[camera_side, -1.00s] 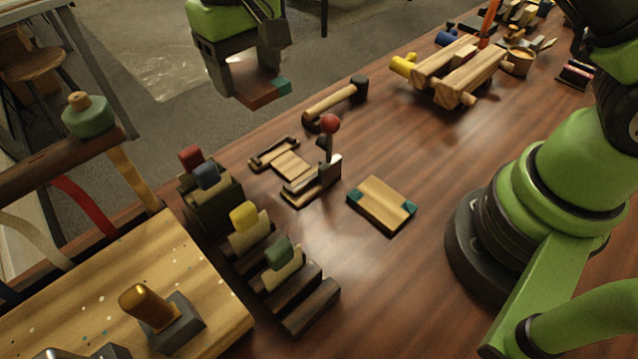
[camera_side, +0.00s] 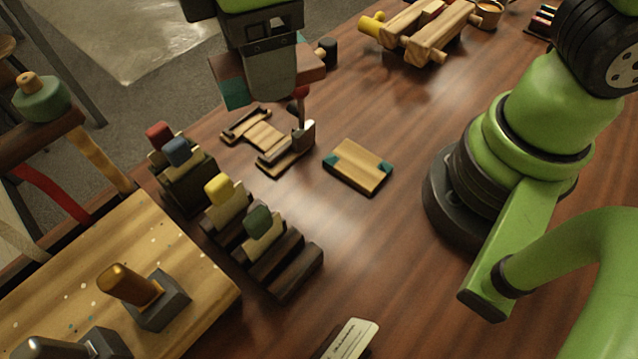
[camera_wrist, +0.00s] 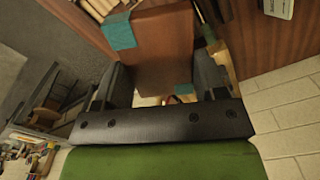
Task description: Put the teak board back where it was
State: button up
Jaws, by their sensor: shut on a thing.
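A reddish-brown board with teal corners, which I take to be the teak board (camera_side: 311,62), is held in the air by my gripper (camera_side: 270,85). In the wrist view the board (camera_wrist: 165,38) sits between the two dark fingers of my gripper (camera_wrist: 163,75), which are shut on its sides. In the side view my gripper hides the board's middle. It hangs above the far left part of the table, over the wooden clamp-like piece. A paler board with teal corners (camera_side: 358,167) lies flat on the table to the right, apart from the gripper.
A dark slotted rack (camera_side: 290,262) with coloured blocks stands front left of the held board. A hammer head (camera_side: 327,52) and a red-knobbed lever tool (camera_side: 290,150) are close by. A wooden clamp (camera_side: 430,40) lies behind. Bare table shows right of the pale board.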

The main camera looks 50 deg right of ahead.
jog(key=s+d+n, duration=0.1)
jog(key=s+n, duration=0.4)
jog(key=s, duration=0.1)
send_over(316, 212)
notch_tip(316, 212, down, 16)
jog(key=shift+s+f, duration=0.1)
jog(key=shift+f, duration=2.55)
jog(key=shift+f, duration=0.1)
jog(key=o, duration=1)
